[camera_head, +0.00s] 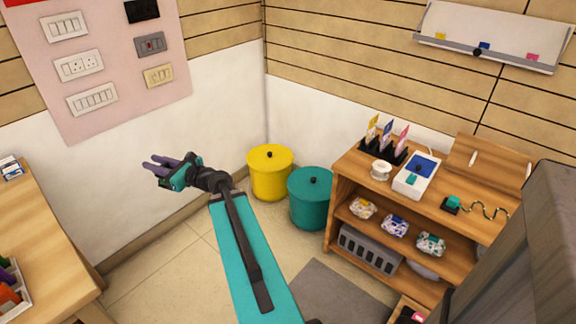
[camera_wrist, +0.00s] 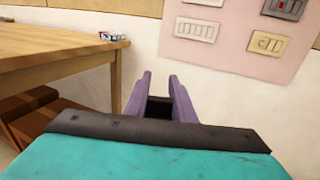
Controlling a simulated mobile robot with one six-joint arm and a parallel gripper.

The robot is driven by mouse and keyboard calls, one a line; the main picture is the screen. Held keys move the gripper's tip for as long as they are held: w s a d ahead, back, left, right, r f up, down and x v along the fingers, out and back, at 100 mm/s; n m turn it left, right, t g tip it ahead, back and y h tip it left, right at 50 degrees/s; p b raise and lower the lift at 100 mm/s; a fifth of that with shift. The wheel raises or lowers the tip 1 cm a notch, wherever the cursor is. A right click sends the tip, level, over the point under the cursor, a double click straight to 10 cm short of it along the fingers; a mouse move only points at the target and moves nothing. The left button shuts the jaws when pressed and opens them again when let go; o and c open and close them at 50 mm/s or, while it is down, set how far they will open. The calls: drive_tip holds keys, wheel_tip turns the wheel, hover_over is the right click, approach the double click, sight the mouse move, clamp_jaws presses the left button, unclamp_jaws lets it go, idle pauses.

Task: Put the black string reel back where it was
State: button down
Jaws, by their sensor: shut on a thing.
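My gripper (camera_head: 150,164) is stretched out at the left of the head view, in the air in front of the white lower wall. Its two purple fingers also show in the wrist view (camera_wrist: 159,88). They are shut on a dark thing, the black string reel (camera_wrist: 158,109), which sits low between them. Only a small dark part of the reel shows, and its round shape cannot be made out. In the head view I cannot make the reel out between the fingers.
A wooden table (camera_head: 45,235) stands at the left. A yellow bin (camera_head: 270,173) and a teal bin (camera_head: 311,198) stand in the corner. A wooden shelf unit (camera_head: 345,165) at the right bears a white reel (camera_head: 381,170) and other items. Floor between is clear.

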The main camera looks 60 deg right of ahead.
drive_tip(key=s+d+f+m+g+h+b, duration=0.1)
drive_tip(key=s+d+m+h+b, duration=0.35)
drive_tip(key=d, duration=0.75)
drive_tip(key=s+d+f+m+g+h+b, duration=0.1)
drive_tip(key=s+d+f+m+h+b, duration=0.15)
drive_tip(key=s+d+h, duration=0.65)
drive_tip(key=s+d+m+g+h+b, duration=0.45)
drive_tip(key=s+d+m+g, duration=0.2)
drive_tip(key=s+d, duration=1)
drive_tip(key=s+d+f+m+g+b, duration=0.1)
drive_tip(key=s+g, duration=0.3)
drive_tip(key=s, duration=0.5)
drive_tip(key=s+d+f+m+g+h+b, duration=0.1)
drive_tip(key=s+d+m+g+b, duration=0.3)
drive_tip(key=s, duration=0.6)
drive_tip(key=s+d+f+m+g+b, duration=0.2)
drive_tip(key=s+m+g, duration=0.1)
drive_tip(key=s, duration=0.7)
drive_tip(key=shift+d+g+h, duration=0.3)
drive_tip(key=shift+g+h, duration=0.1)
drive_tip(key=shift+g, duration=0.45)
drive_tip(key=shift+w, duration=0.15)
